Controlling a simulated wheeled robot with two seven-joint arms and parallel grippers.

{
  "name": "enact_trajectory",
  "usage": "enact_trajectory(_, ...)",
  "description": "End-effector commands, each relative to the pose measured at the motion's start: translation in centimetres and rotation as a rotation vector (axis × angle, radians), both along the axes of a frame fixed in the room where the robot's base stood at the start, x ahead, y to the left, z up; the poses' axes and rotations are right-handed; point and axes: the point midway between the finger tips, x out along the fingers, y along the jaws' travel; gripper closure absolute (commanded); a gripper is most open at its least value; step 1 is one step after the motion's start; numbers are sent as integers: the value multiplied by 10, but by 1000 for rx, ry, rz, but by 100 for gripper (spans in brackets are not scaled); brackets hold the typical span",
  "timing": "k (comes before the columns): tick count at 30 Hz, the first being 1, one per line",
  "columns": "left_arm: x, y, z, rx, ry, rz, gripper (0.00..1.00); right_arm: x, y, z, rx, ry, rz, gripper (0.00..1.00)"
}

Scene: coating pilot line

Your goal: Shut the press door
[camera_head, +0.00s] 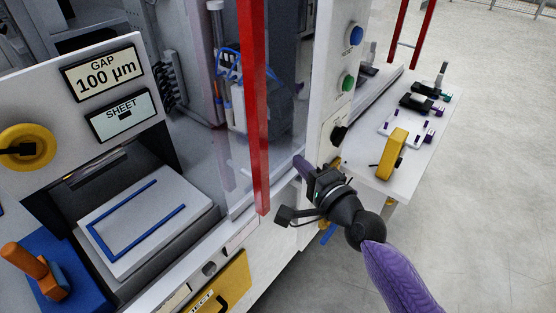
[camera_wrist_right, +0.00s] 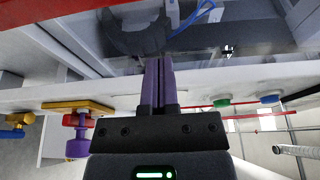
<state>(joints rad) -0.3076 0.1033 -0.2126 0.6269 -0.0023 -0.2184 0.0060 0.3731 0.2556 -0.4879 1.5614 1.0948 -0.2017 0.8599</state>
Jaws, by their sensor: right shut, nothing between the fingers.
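The press door appears as a clear pane with a red upright edge bar (camera_head: 255,110) in the head view, standing at the front of the machine. How far the pane reaches and how far open it stands are hard to tell. My right gripper (camera_head: 299,163) is right of the bar's lower end, at the machine's front ledge. Its purple fingers are together and empty. In the right wrist view the shut fingers (camera_wrist_right: 158,78) point toward the machine's front, with a dark curved shape just beyond the tips. Contact with the door cannot be told. My left gripper is out of view.
A white plate (camera_head: 150,226) with blue strips sits in the bay at left. An orange-handled blue block (camera_head: 62,285) is near the lower left. Blue (camera_head: 355,36) and green (camera_head: 347,83) buttons are on the white post. A side table (camera_head: 375,168) holds a yellow tool. Floor at right is clear.

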Motion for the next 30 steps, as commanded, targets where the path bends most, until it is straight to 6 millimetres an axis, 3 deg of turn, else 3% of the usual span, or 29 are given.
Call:
enact_trajectory(7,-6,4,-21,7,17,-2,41,44,31,-4,-1,0,1,100)
enact_trajectory(9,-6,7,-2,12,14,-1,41,29,38,4,-1,3,2,100)
enact_trajectory(12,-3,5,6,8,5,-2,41,18,46,4,-1,0,0,100)
enact_trajectory(18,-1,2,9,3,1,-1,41,9,52,0,-2,1,-1,100)
enact_trajectory(30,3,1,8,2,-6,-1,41,9,52,-1,-3,1,-1,100)
